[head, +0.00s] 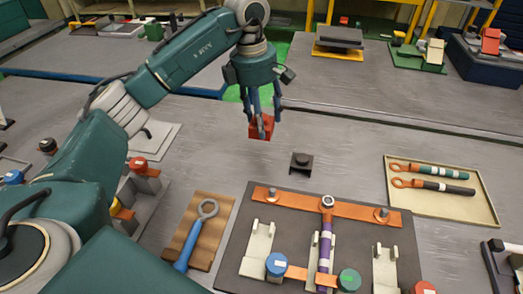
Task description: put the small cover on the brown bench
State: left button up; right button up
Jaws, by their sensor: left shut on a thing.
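My left gripper (262,118) is shut on a small red, block-like piece, which I take to be the small cover (257,131). It holds the piece between its fingers, over the middle of the near bench; the fingers partly hide it. The grey-brown near bench top (345,135) appears to be the brown bench. I cannot tell exactly how high the piece is above it. A small dark square block (301,162) stands on the bench just right of and nearer than the gripper. My right gripper is not in view.
A dark board (235,265) with an orange bar, white holders and a purple-handled tool lies in front. A blue-handled wrench (190,240) on a wooden board is at its left. A beige tray (440,200) with two tools is at right. Bench between the gripper and tray is clear.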

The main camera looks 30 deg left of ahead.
pick_arm(q)
notch_tip(320, 180, down, 7)
jog(key=shift+s+a+f+p, duration=0.1)
jog(key=shift+a+p, duration=0.05)
jog(key=shift+p, duration=0.4)
jog(key=shift+f, duration=0.5)
notch_tip(320, 180, down, 4)
jog(key=shift+r+p, duration=0.1)
jog(key=shift+p, duration=0.35)
jog(key=o, duration=0.7)
jog(key=shift+f, duration=0.2)
jog(key=o, duration=0.4)
jog(key=shift+o, duration=0.2)
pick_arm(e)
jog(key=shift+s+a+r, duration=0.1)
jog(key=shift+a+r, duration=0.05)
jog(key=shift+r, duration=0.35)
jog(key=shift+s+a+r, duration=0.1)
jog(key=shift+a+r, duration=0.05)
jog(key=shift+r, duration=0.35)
pick_arm(q)
jog(key=shift+r, duration=0.2)
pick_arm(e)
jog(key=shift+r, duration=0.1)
